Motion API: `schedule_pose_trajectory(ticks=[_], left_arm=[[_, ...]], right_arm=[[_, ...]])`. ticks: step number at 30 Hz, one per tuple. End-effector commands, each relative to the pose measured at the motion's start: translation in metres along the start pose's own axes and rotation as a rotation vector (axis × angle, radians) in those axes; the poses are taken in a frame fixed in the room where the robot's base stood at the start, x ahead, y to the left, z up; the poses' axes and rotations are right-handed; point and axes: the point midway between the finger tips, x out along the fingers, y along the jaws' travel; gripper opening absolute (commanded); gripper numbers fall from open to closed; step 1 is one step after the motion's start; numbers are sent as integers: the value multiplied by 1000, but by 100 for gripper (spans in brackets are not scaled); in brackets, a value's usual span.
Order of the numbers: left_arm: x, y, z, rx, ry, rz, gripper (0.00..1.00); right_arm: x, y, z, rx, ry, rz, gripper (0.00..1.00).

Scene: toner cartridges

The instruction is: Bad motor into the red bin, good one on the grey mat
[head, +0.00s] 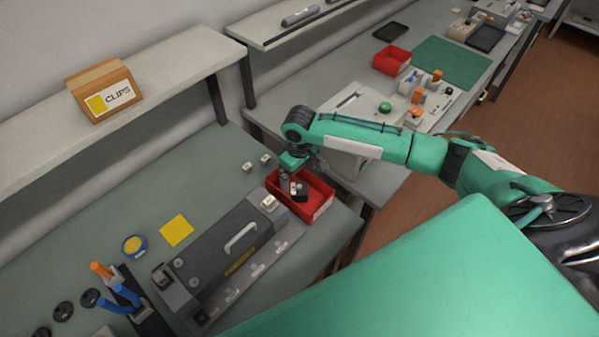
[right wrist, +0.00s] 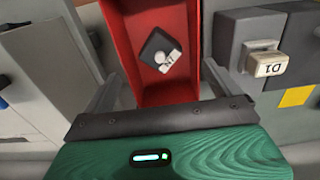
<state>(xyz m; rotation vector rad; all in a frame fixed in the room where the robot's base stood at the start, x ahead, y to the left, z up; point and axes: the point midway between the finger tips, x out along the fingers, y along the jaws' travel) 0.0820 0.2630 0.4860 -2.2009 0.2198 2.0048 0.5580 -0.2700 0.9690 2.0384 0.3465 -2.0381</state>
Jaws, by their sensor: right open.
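The red bin (head: 318,204) stands on the near bench, at the right end of a long grey unit. A small dark block with a whitish label, which looks like a motor (right wrist: 163,50), shows inside the bin's outline in the right wrist view. The dark block (head: 299,191) also shows in the head view, just below my right gripper (head: 290,184). My right gripper is open over the red bin (right wrist: 132,40), its two fingers apart with nothing between them. I cannot tell whether the block rests on the bin floor. I cannot make out a second motor or a grey mat. My left gripper is out of view.
The grey unit (head: 230,255) with a handle lies left of the bin. A block marked D1 (right wrist: 268,65) sits close beside the bin. A yellow square (head: 176,231), a blue-rimmed dish (head: 134,245) and tools lie further left. Another red bin (head: 391,60) stands on the far bench.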

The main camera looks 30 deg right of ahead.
Motion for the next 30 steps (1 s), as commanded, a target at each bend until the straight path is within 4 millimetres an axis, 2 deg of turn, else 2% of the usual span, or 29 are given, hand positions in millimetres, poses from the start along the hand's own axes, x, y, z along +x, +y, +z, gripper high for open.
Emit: schedule_pose_trajectory(ticks=[4, 8, 21, 25, 30], left_arm=[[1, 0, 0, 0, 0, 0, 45], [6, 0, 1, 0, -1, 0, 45], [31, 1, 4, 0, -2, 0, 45], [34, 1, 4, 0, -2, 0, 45], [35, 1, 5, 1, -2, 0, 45]], right_arm=[[-1, 0, 0, 0, -1, 0, 94], [-14, 0, -1, 1, 2, 0, 94], [-108, 0, -1, -1, 4, 1, 94], [-126, 0, -1, 0, 2, 1, 94], [-137, 0, 0, 0, 0, 0, 94]])
